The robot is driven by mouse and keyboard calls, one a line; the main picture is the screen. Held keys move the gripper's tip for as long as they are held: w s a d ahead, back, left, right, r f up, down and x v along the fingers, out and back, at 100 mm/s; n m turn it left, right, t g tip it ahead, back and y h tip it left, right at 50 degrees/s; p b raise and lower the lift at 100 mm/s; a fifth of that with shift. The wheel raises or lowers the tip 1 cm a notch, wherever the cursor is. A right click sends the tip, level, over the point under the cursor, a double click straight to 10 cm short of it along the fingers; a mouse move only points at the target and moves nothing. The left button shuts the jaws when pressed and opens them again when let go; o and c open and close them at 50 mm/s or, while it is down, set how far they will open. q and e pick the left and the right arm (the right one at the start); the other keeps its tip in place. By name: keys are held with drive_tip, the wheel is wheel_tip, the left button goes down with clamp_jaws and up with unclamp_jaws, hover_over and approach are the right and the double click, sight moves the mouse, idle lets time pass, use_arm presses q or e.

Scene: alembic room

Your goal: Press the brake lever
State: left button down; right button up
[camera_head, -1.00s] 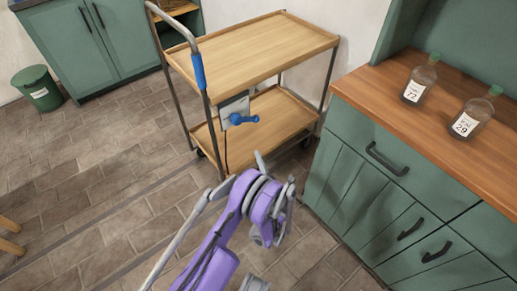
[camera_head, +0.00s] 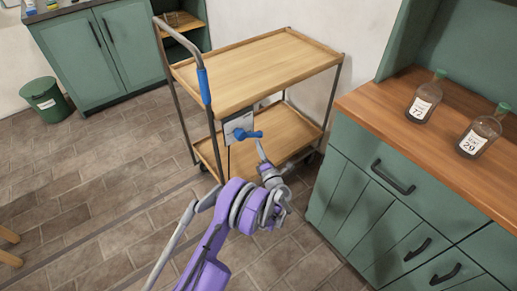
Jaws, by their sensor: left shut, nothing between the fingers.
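The blue brake lever (camera_head: 246,134) sticks out to the right from a grey plate (camera_head: 231,127) on the near side of a wooden two-shelf cart (camera_head: 262,65). My left gripper (camera_head: 261,149) is shut, its grey fingertips pointing up just below the right end of the lever. The tips look very close to the lever; I cannot tell whether they touch it. My purple left arm reaches up from the bottom of the view. My right gripper is not in view.
A green cabinet with a wooden top (camera_head: 450,135) stands close on the right, with two labelled bottles (camera_head: 424,98) on it. A green bin (camera_head: 46,101) and green cupboards (camera_head: 92,53) are at the back left. The tiled floor on the left is mostly clear.

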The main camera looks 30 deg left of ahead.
use_arm(q)
drive_tip(key=shift+w+d+r+n+y, duration=0.1)
drive_tip(key=shift+w+r+n+y, duration=0.2)
drive_tip(key=shift+n, duration=0.2)
drive_tip(key=shift+w+d+r+n+g+y+b, duration=0.15)
drive_tip(key=shift+w+r+n+y+b, duration=0.2)
drive_tip(key=shift+n, duration=0.45)
drive_tip(key=shift+w+d+r+n+g+y+b, duration=0.15)
drive_tip(key=shift+w+r+n+y, duration=0.2)
drive_tip(key=shift+n, duration=0.45)
wheel_tip(320, 180, up, 7)
drive_tip(key=w+n+g+y, duration=0.1)
drive_tip(key=n+g+y, duration=0.2)
drive_tip(key=n, duration=0.7)
drive_tip(key=shift+d+g, duration=0.2)
drive_tip(key=shift+g, duration=0.1)
drive_tip(key=shift+r, duration=0.2)
drive_tip(key=shift+f, duration=0.1)
